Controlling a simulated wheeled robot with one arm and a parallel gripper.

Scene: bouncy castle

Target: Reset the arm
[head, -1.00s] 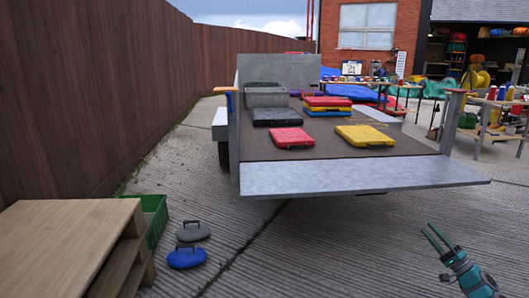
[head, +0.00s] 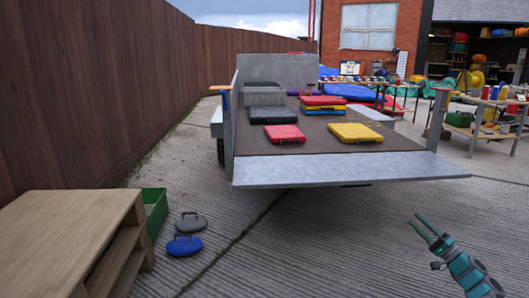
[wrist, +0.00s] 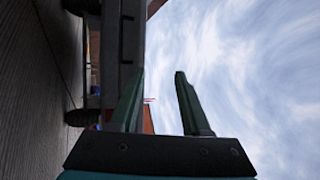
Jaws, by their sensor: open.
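My gripper (head: 425,231) is at the lower right of the head view, over the concrete yard, to the right of and nearer than the trailer's lowered tailgate. Its two green fingers are apart with nothing between them. In the wrist view the gripper (wrist: 160,85) points past the side of the trailer, with cloudy sky behind the gap. The wrist picture is turned sideways. The fingers touch nothing that I can see.
A flatbed trailer (head: 345,168) carries a red case (head: 285,134), a yellow case (head: 355,133) and other cases. Wooden pallets (head: 75,220), a green crate (head: 154,212) and two weights, grey (head: 190,222) and blue (head: 184,246), are at left. Concrete between is clear.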

